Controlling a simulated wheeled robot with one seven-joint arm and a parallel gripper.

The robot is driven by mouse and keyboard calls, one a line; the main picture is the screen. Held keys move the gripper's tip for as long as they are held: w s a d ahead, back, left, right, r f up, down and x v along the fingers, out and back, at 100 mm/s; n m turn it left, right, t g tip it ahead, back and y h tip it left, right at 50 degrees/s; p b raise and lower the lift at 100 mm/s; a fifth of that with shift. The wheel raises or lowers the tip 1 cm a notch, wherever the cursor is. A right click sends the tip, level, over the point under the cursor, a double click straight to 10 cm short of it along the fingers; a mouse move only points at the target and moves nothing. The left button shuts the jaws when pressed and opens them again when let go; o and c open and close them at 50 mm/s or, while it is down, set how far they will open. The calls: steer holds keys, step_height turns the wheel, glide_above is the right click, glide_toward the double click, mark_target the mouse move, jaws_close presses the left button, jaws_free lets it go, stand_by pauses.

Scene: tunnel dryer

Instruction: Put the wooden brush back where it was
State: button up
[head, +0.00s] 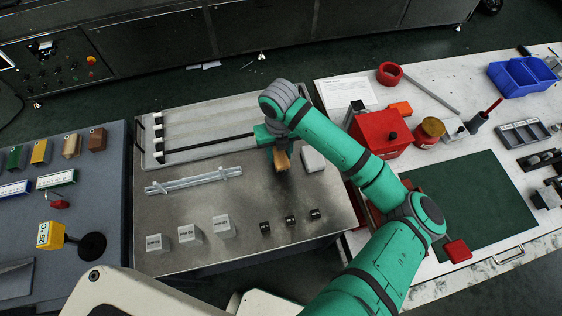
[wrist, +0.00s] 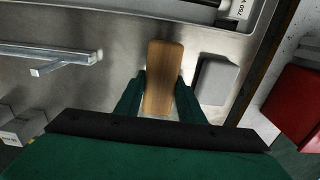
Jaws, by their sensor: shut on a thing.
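The wooden brush (wrist: 163,75) is a plain, light-brown block with rounded ends. In the wrist view it sits lengthwise between the two green fingers of my gripper (wrist: 160,92), which is shut on it. In the head view the brush (head: 282,160) shows as a small brown piece under my gripper (head: 278,146), over the metal table (head: 265,195). I cannot tell whether its underside touches the table. Its bristles are not visible. A light grey block (head: 312,159) lies just right of the brush, apart from it; it also shows in the wrist view (wrist: 216,80).
A metal rail (head: 195,181) lies left of the brush. A shallow tray (head: 215,120) with a dark rod is behind. White labelled blocks (head: 191,234) and small black blocks (head: 290,222) stand in front. A red box (head: 381,130) stands on the right bench.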

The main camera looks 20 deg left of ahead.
mark_target(281, 156)
steer(key=shift+s+d+f, duration=0.2)
steer(key=shift+d+f, duration=0.05)
steer(key=shift+f, duration=0.1)
steer(key=shift+s+d+f, duration=0.1)
steer(key=shift+f, duration=0.8)
steer(key=shift+s+d+f, duration=0.1)
steer(key=shift+f, duration=0.8)
steer(key=shift+f, duration=0.15)
steer(key=o, duration=1)
step_height(281, 156, up, 12)
steer(key=shift+r, duration=0.2)
